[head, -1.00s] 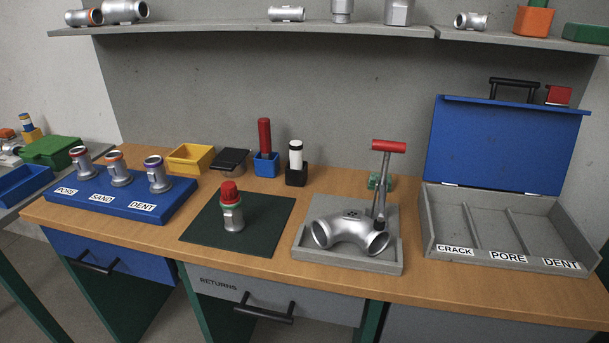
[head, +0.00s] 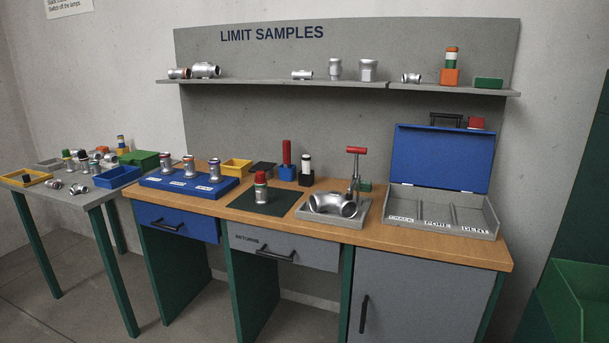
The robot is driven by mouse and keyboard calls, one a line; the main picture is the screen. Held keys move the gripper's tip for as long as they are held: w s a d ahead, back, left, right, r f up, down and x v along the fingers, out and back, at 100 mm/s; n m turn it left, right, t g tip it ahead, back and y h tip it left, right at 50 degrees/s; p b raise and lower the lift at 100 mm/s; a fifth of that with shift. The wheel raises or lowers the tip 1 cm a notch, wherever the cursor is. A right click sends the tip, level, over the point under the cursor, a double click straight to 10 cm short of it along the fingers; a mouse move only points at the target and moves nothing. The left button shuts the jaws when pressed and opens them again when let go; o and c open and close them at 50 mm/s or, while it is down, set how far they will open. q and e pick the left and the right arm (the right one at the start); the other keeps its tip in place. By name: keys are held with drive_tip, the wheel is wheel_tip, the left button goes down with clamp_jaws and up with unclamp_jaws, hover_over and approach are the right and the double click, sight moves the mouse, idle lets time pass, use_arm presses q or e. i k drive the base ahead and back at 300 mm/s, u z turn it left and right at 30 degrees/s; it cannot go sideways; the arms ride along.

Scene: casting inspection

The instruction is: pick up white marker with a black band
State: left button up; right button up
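The white marker with a black band (head: 306,162) stands upright in a small black holder (head: 306,178) toward the back of the wooden workbench (head: 400,235). The holder hides its lower part. A red marker (head: 287,152) stands in a blue holder (head: 288,172) just to its left. Neither of my grippers shows in the head view.
A grey tray (head: 359,217) with a bent pipe (head: 332,204) and a red-handled tool (head: 355,151) lies front right of the marker. A capped fitting (head: 261,187) stands on a dark mat (head: 288,199). An open blue-lidded case (head: 443,158) is at right; a shelf (head: 350,85) runs above.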

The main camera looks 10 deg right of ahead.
sight(306, 159)
drive_tip(key=u, duration=0.75)
drive_tip(key=i, duration=0.95)
drive_tip(key=u, duration=0.5)
drive_tip(key=i, duration=1.05)
drive_tip(key=z, duration=0.45)
